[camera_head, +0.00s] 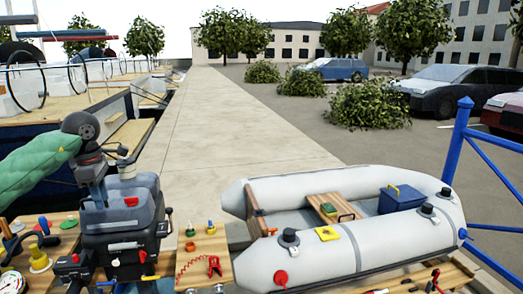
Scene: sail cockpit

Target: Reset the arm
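The wrist is uppermost and the gripper end points down toward the bottom edge of the picture. I cannot make out its two fingers clearly, so whether it is open or shut is not clear. No held thing can be seen in it. My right arm and gripper are not in view.
A grey inflatable dinghy (365,258) with a blue box (401,199) fills the right foreground. A red clip and cord (214,266) lie between. The concrete walkway (205,125) beyond is clear. A blue railing (455,150) stands right.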

